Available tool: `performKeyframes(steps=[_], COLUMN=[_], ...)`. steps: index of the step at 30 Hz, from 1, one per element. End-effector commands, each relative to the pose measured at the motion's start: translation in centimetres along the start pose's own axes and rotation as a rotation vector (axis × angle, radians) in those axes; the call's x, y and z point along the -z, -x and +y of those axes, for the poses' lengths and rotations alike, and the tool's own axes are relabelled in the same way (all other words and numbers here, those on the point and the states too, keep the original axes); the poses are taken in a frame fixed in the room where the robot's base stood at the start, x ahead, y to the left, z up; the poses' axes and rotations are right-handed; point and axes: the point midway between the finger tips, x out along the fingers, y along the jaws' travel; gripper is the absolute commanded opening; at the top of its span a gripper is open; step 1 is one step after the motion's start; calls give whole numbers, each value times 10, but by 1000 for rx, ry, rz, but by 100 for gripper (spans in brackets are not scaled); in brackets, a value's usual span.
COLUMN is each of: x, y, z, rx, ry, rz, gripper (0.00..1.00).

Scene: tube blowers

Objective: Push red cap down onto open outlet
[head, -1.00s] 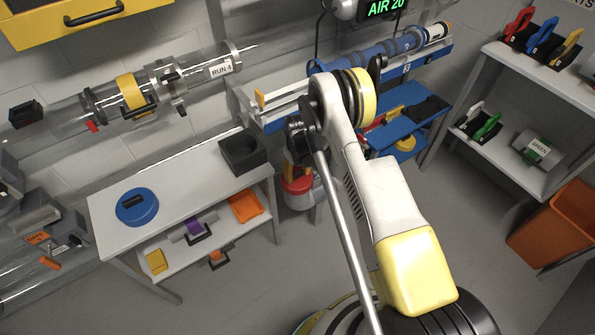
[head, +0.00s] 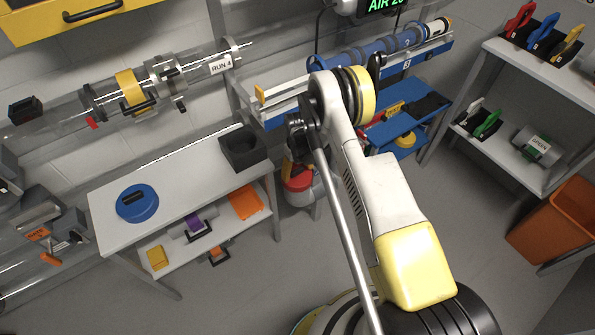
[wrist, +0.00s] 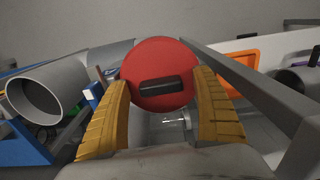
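The red cap (wrist: 163,63), a round disc with a black bar handle (wrist: 160,86), faces the wrist camera just past my fingertips. In the head view the red cap (head: 299,183) shows below my gripper (head: 291,164), over a pale grey cylindrical body (head: 303,201). In the wrist view, my gripper's yellow fingers (wrist: 162,78) are wide apart at the cap's left and right edges, clear of the handle. Whether they touch the rim is unclear. The outlet opening is hidden; I cannot tell how fully the cap is seated.
A white bench (head: 185,170) with a blue cap (head: 137,203) and black block (head: 242,149) stands left. A blue shelf (head: 402,130) is close behind on the right. A grey open pipe (wrist: 40,95) lies left in the wrist view. An orange bin (head: 558,225) stands far right.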

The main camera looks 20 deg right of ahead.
Motion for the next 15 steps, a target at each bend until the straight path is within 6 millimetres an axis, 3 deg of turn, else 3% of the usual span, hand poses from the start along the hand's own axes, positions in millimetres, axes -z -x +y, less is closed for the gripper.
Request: performKeyframes(steps=[8, 11, 15], x=[0, 0, 0], y=[3, 14, 42], z=[0, 0, 0], rx=[0, 0, 0], ry=[0, 0, 0], rz=[0, 0, 0], gripper=[76, 76, 76])
